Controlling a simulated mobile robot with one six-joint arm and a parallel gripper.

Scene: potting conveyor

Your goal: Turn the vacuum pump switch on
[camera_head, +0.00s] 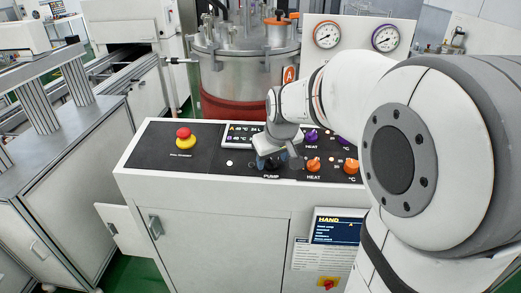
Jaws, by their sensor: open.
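A white control desk has a black sloped panel (152,158). The label PUMP stands at the panel's front edge, and the switch at that spot is hidden behind my gripper (272,165). My gripper reaches down over the panel just above the PUMP label. Its dark fingers are small in this view, and they are open. I cannot tell whether they touch the switch or which way the switch is turned. Orange knobs (313,165) marked HEAT stand to the right, and purple knobs (311,136) stand behind them.
A red and yellow emergency stop button (186,138) is on the panel's left. A lit display (238,135) sits behind my gripper. A steel vessel (240,60) and two round gauges (327,35) stand behind the desk. A HAND screen (337,228) is on the front.

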